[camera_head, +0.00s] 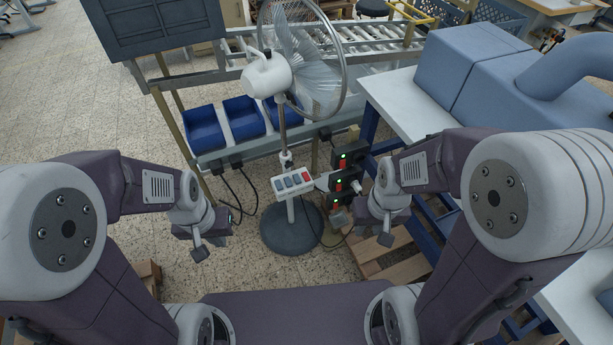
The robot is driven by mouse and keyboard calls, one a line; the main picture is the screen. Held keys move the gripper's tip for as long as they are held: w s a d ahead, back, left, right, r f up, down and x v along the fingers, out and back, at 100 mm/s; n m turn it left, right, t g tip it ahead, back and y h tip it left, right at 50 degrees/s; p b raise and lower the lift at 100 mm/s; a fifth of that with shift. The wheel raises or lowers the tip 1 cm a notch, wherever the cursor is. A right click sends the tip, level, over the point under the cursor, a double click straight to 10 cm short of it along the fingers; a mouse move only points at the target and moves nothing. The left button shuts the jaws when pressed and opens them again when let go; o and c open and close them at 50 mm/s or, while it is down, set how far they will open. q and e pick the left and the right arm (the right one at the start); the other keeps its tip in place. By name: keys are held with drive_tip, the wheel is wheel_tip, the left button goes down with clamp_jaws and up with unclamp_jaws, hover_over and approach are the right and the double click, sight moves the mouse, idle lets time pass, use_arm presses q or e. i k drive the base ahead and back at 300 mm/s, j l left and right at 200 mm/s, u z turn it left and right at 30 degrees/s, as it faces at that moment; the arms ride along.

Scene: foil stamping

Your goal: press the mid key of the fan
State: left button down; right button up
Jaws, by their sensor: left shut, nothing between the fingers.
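A standing fan (268,75) with a white motor housing and a wire cage stands in the middle on a dark round base (291,236). A white key panel (293,188) sits partway down its pole. It carries a row of blue-grey keys and one red key (306,176) at the right end. Labels on the keys are too small to read, so I cannot tell which is the mid key. My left gripper (202,252) is shut and empty, left of the fan base and apart from the panel. My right gripper (386,238) is right of the base, its fingers too small to judge.
Black boxes with red switches and green lights (347,178) stand just right of the panel. Blue bins (203,132) sit on a rack behind. A white table (405,108) bears a blue machine at right. Dark cables run near the base. Floor left of the base is clear.

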sight(286, 179)
drive_tip(key=i+j+z, duration=0.4)
drive_tip(key=j, duration=0.25)
drive_tip(key=i+j+z, duration=0.2)
drive_tip(key=j, duration=0.2)
drive_tip(key=i, duration=0.05)
